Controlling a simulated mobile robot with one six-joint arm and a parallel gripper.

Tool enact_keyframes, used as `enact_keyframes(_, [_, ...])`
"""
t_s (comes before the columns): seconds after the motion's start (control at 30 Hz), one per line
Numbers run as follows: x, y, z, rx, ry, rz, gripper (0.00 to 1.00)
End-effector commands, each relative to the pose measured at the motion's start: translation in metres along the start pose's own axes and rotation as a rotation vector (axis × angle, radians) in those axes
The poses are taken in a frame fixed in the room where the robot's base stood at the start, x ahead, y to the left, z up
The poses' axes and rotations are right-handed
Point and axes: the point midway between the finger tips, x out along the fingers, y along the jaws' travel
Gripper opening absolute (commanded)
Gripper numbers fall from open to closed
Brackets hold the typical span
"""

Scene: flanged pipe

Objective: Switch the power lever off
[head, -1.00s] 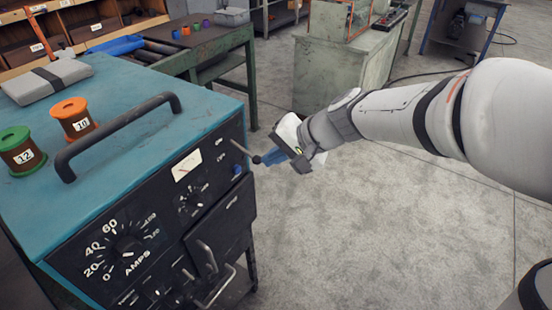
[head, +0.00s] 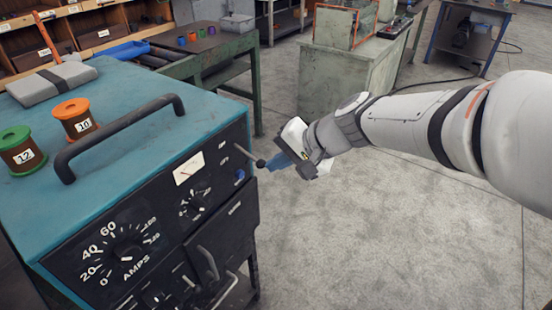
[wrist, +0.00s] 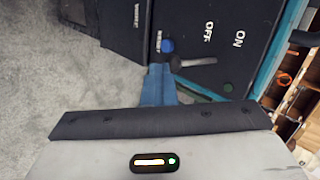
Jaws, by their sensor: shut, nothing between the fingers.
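The power lever (head: 247,154) is a thin grey rod with a dark round knob, sticking out from the upper right of the black front panel of a teal machine. In the wrist view the lever (wrist: 197,62) lies near the white OFF and ON labels, with its knob end close to the fingertips. My gripper (head: 272,163) has blue fingers, shut with nothing between them, right beside the knob. In the wrist view my gripper (wrist: 159,70) is just left of the knob. I cannot tell whether they touch.
A blue button (wrist: 168,46) sits beside the lever. A dark handle (head: 120,135) and two spools stand on top of the teal machine (head: 150,90). The floor to the right is open.

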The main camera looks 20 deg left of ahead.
Motion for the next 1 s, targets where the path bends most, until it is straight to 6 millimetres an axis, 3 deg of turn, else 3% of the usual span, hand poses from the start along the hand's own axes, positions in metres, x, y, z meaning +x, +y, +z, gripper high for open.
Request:
enact_keyframes(0.17, [-0.005, -0.006, -0.001, -0.001, 0.002, -0.006, 0.0])
enact_keyframes(0.37, [-0.021, 0.002, -0.001, -0.001, 0.003, -0.006, 0.0])
enact_keyframes(0.47, [-0.04, 0.012, -0.001, -0.003, 0.003, -0.005, 0.0])
enact_keyframes(0.8, [-0.115, 0.006, -0.001, -0.004, 0.001, -0.004, 0.0])
enact_keyframes(1.0, [-0.136, 0.004, -0.001, -0.004, -0.004, -0.002, 0.0])
